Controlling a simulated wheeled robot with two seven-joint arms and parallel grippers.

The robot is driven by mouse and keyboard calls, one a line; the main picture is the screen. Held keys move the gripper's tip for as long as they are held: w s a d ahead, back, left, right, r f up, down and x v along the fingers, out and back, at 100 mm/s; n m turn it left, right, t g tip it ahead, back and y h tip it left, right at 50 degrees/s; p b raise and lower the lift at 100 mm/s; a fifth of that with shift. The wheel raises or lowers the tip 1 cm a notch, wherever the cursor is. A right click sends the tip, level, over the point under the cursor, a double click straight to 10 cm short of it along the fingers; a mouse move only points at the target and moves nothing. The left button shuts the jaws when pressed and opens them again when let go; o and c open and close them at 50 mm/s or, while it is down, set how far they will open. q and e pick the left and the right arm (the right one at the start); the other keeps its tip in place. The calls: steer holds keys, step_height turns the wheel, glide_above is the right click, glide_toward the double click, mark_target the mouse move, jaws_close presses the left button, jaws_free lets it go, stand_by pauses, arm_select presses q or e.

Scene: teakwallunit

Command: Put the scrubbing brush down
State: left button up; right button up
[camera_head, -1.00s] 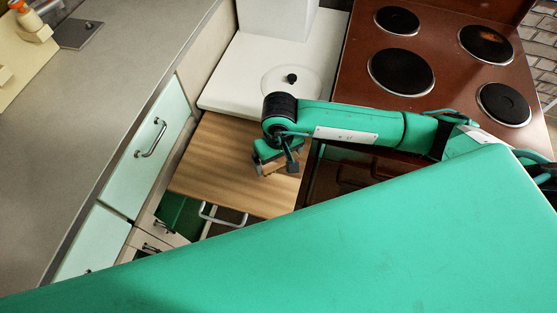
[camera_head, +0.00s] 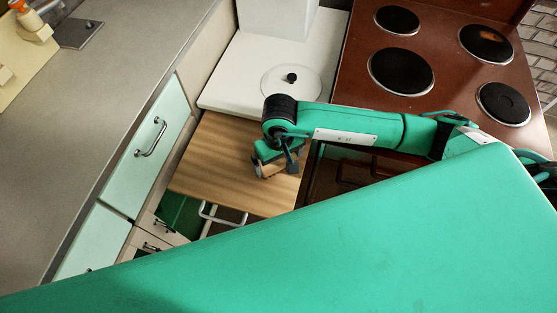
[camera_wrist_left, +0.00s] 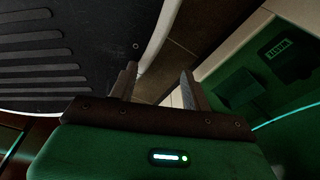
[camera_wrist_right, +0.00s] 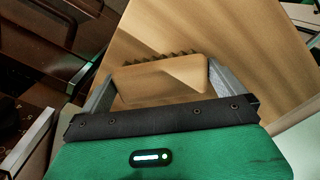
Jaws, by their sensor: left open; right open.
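The scrubbing brush (camera_wrist_right: 160,80) has a tan wooden back and dark bristles along its far edge. In the right wrist view it lies between the two fingers of my right gripper (camera_wrist_right: 160,88), over the wooden board. My right gripper (camera_head: 276,166) is open around the brush; whether a finger still touches it I cannot tell. In the head view the brush (camera_head: 270,171) is partly hidden by the gripper, low over or on the wooden board (camera_head: 225,165). My left gripper (camera_wrist_left: 158,85) is open and empty in the left wrist view; the head view does not show it.
A white counter with a round lid (camera_head: 291,84) lies behind the board. The brown stove (camera_head: 440,55) with several hotplates is at right. Mint cabinet doors (camera_head: 148,145) and a grey worktop (camera_head: 90,130) are at left. The board's left part is clear.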

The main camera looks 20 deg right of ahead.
mark_target(279, 161)
step_height(279, 161, up, 4)
steer(key=shift+w+f+b, duration=0.1)
steer(key=shift+f+b, duration=0.1)
steer(key=shift+b, duration=0.1)
arm_select(q)
steer(key=w, duration=0.1)
steer(key=w+b, duration=0.1)
steer(key=w, duration=0.1)
steer(key=shift+w+d+r, duration=0.1)
steer(key=shift+r, duration=0.25)
arm_select(e)
step_height(279, 161, up, 7)
steer(key=shift+r, duration=0.2)
arm_select(q)
steer(key=shift+s, duration=0.2)
arm_select(e)
steer(key=shift+d, duration=0.1)
